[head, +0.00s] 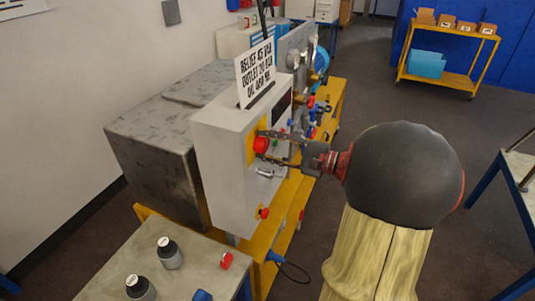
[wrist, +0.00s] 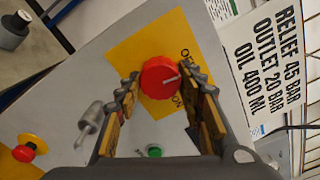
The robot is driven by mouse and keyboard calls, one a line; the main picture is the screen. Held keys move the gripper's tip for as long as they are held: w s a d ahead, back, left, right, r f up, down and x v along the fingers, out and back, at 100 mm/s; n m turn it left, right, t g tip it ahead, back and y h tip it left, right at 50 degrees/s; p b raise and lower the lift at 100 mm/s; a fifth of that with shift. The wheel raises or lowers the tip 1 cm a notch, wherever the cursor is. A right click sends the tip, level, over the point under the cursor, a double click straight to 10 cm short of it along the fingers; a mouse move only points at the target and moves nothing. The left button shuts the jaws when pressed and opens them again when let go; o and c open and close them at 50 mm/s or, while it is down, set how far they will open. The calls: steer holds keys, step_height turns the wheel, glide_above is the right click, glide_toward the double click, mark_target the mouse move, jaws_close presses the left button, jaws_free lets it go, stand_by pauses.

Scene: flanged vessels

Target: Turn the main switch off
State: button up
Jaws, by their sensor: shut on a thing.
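The main switch is a red round knob (wrist: 158,77) on a yellow plate (wrist: 131,50), on the front of a pale grey cabinet. In the wrist view its white mark points right, between the lettering that appears to read OFF above and ON below. In the head view the red knob (head: 261,145) shows on the cabinet (head: 222,160). My gripper (head: 266,146) reaches it from the right. In the wrist view the two fingers of my gripper (wrist: 161,80) are shut on the knob, one on each side. The fingertips hide little of it.
Below the knob are a green button (wrist: 154,151), a metal toggle or key (wrist: 90,120) and a red emergency button (wrist: 23,153). A sign (head: 255,73) stands on the cabinet. Blue and red valves crowd the right side. A bench (head: 120,265) with dark-capped bottles is at front left.

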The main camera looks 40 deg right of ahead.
steer(key=shift+f+n+b, duration=0.15)
steer(key=shift+n+b, duration=0.45)
steer(key=o, duration=1.1)
steer(key=shift+o, duration=0.3)
steer(key=v, duration=1.2)
